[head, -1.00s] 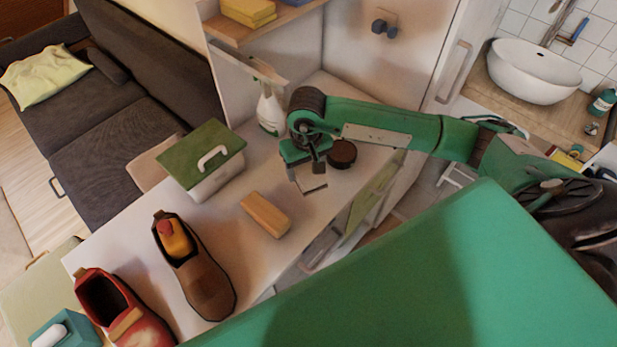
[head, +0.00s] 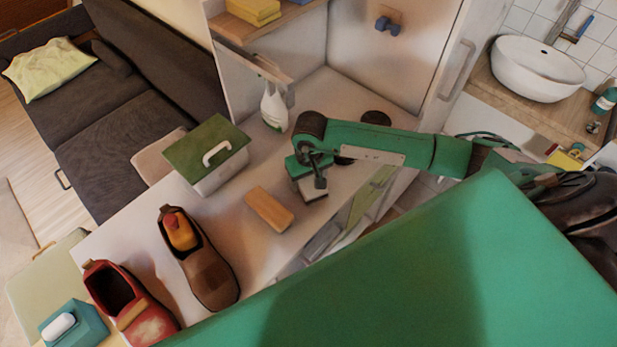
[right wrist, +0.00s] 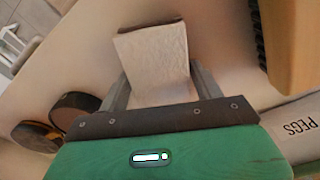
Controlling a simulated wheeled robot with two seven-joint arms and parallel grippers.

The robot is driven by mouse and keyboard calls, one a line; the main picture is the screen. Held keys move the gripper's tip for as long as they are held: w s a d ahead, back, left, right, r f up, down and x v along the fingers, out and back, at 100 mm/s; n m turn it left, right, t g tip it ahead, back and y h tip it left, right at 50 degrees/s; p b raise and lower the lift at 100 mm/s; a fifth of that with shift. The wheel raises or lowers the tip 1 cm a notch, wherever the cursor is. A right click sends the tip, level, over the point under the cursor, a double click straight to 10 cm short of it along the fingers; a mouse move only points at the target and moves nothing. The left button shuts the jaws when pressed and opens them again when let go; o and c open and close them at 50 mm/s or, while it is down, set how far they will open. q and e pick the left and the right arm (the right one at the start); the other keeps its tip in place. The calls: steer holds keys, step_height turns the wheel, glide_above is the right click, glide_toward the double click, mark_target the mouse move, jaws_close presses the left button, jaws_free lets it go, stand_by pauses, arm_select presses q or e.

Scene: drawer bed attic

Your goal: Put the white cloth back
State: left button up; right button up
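The white cloth (right wrist: 155,55) is a small folded, pale piece between the two fingers of my right gripper (right wrist: 160,88) in the right wrist view. A finger lies close along each side of it; I cannot tell whether they press on it. In the head view my right gripper (head: 311,184) is low over the white counter (head: 228,218), with the pale cloth (head: 312,192) partly showing under it. I cannot tell whether the cloth rests on the counter. My left gripper is not in view.
A wooden block (head: 269,209) and a green-lidded box (head: 207,152) stand left of my right gripper, with shoes (head: 198,265) nearer. A spray bottle (head: 274,106) and dark round objects (head: 376,118) are behind. A label reading PEGS (right wrist: 298,128) shows in the wrist view.

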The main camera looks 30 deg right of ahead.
mark_target(309, 179)
steer(key=shift+o, duration=1.3)
steer(key=shift+r, duration=0.15)
steer(key=shift+r, duration=0.15)
step_height(309, 179, up, 12)
steer(key=b, duration=0.4)
steer(key=shift+s, duration=0.2)
steer(key=shift+f, duration=0.2)
